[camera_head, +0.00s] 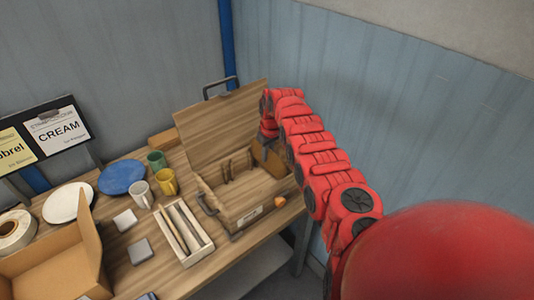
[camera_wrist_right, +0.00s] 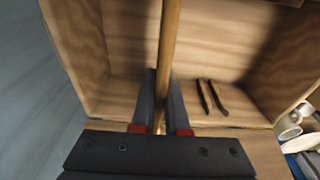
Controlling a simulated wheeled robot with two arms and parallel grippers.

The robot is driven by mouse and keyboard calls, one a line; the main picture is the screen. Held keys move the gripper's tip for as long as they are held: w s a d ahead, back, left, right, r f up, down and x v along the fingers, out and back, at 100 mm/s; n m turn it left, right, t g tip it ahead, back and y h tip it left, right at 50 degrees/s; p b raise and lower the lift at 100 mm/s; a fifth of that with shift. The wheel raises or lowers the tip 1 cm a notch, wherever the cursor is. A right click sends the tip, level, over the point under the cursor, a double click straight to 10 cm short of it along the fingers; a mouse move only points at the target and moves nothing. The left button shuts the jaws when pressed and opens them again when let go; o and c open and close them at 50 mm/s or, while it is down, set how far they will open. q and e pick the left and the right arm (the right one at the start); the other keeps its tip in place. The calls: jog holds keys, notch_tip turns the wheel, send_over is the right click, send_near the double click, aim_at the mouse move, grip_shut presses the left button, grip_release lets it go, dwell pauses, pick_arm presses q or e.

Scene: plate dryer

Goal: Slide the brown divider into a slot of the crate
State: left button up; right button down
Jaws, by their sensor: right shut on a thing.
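The wooden crate (camera_head: 262,207) stands on the table with its lid (camera_head: 215,125) raised at the back. My right gripper (camera_head: 264,139) is at the crate's right end. In the right wrist view, its two dark fingers (camera_wrist_right: 162,112) are shut on the brown divider (camera_wrist_right: 170,45), which appears edge-on as a narrow strip over the crate's inside (camera_wrist_right: 130,92). The divider (camera_head: 268,160) also shows below the gripper in the head view, partly hidden. I cannot tell whether its lower edge is in a slot. My left gripper is out of view.
Dark slim pieces (camera_wrist_right: 212,98) are inside the crate. A white tray (camera_head: 184,234) with long pieces, a yellow mug (camera_head: 167,182), a white mug (camera_head: 142,194) and a blue plate (camera_head: 121,177) stand left of it. A cardboard box (camera_head: 75,262) is at front left.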

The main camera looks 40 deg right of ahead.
aim_at(267, 169)
jog(key=shift+f+b, duration=1.85)
jog(key=shift+f, duration=1.05)
jog(key=c, duration=0.8)
grip_release()
jog(key=shift+c, duration=0.2)
jog(key=r+b, duration=0.1)
jog(key=r, duration=0.4)
jog(key=s+r+b, duration=0.1)
jog(key=r+b, duration=0.1)
jog(key=r, duration=0.4)
jog(key=s+r+b, duration=0.1)
jog(key=r, duration=0.5)
jog(key=shift+s+d+r, duration=0.1)
jog(key=shift+s+d, duration=0.05)
jog(key=shift+s, duration=0.1)
